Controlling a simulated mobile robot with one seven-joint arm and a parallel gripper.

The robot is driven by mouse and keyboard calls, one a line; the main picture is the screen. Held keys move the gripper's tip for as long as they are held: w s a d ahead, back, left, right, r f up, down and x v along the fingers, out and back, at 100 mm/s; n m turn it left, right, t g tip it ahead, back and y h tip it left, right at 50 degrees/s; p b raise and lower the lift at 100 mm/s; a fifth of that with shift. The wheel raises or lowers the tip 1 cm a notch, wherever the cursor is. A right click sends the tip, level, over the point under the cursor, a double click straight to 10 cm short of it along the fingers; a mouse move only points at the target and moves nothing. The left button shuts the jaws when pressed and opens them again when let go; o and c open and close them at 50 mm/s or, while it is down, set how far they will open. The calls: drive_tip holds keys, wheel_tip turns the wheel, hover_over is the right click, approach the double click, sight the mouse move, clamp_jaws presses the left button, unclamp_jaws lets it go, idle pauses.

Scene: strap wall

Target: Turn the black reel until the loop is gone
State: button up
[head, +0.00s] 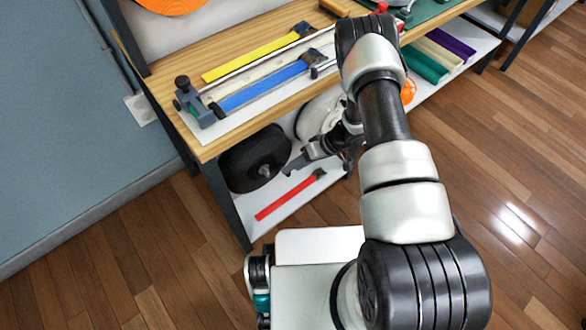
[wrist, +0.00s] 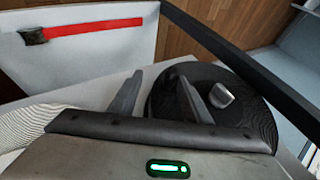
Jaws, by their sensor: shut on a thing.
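The black reel (head: 250,158) is a dark round disc at the left end of the lower shelf, under the wooden bench top. In the wrist view the reel (wrist: 207,78) has a grey knob on its face. My gripper (head: 287,172) is at the reel's right edge. In the wrist view my gripper's fingers (wrist: 160,90) straddle the reel's rim, one finger over its face and one outside it. It is shut on the reel. I cannot make out a loop; the rim is partly hidden by a finger.
A red strap (head: 288,195) with a dark end lies flat on the white lower shelf; it shows in the wrist view (wrist: 95,27). A white round thing (head: 318,112) stands behind my wrist. Yellow (head: 250,58) and blue (head: 262,88) straps lie on the bench top. Wooden floor in front is clear.

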drive_tip(key=p+v, duration=0.3)
drive_tip(key=v, duration=1.2)
drive_tip(key=shift+s+d+r, duration=0.2)
drive_tip(key=shift+s+d, duration=0.1)
